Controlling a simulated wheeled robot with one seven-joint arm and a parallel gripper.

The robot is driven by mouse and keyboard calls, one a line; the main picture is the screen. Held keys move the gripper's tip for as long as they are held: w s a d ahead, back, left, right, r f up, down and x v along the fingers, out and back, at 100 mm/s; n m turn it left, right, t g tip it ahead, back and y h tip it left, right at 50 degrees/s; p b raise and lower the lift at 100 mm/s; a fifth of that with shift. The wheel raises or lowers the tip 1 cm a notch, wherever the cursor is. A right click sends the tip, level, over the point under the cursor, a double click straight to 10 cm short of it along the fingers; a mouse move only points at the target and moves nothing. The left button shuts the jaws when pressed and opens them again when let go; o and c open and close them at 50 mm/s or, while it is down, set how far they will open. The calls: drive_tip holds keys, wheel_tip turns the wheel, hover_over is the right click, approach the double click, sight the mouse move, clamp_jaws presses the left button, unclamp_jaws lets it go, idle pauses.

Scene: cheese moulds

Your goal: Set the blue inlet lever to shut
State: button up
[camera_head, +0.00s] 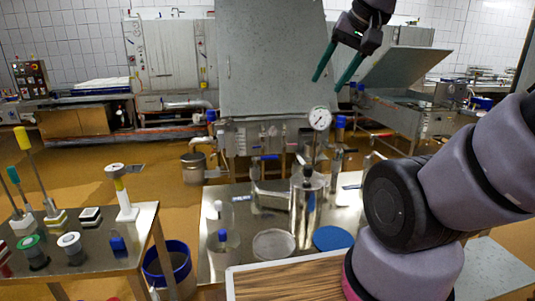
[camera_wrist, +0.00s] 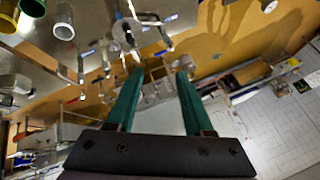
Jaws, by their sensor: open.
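Several small blue handles show around the steel apparatus on the middle metal table. In the wrist view, blue handles (camera_wrist: 88,52) show on the bench fittings, small and tilted. My gripper (camera_head: 330,84) is open and empty, high above and behind the table, with its green fingers apart. The wrist view shows the fingers (camera_wrist: 160,72) with nothing between them.
A pressure gauge (camera_head: 319,118) stands above the apparatus. A blue disc (camera_head: 333,238) and a pale round dish (camera_head: 274,245) lie at the table's front. A left table (camera_head: 110,250) holds stamps and brushes. A blue bucket (camera_head: 168,265) stands between the tables.

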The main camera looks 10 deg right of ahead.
drive_tip(key=w+a+f+m+g, duration=0.15)
drive_tip(key=w+m, duration=0.25)
drive_tip(key=w, duration=0.6)
drive_tip(key=w+f+m+g, duration=0.1)
drive_tip(key=w+f+m, duration=0.2)
drive_tip(key=w, duration=0.7)
drive_tip(key=w+a+f+m, duration=0.1)
drive_tip(key=w+f+m, duration=0.1)
drive_tip(key=w+f, duration=0.4)
drive_tip(key=w+a+f+m+g+h, duration=0.1)
drive_tip(key=w+f, duration=0.5)
drive_tip(key=f, duration=0.7)
drive_tip(key=w+a+f+m+g+h, duration=0.1)
drive_tip(key=w+f+m, duration=0.2)
drive_tip(key=w+f, duration=0.3)
drive_tip(key=shift+w+a+f+m, duration=0.1)
drive_tip(key=shift+f, duration=0.65)
drive_tip(key=shift+w+a+f+m, duration=0.1)
drive_tip(key=shift+w+a+f, duration=0.05)
drive_tip(key=shift+f, duration=0.6)
drive_tip(key=shift+w+a+f+m, duration=0.1)
drive_tip(key=shift+f, duration=0.65)
clamp_jaws()
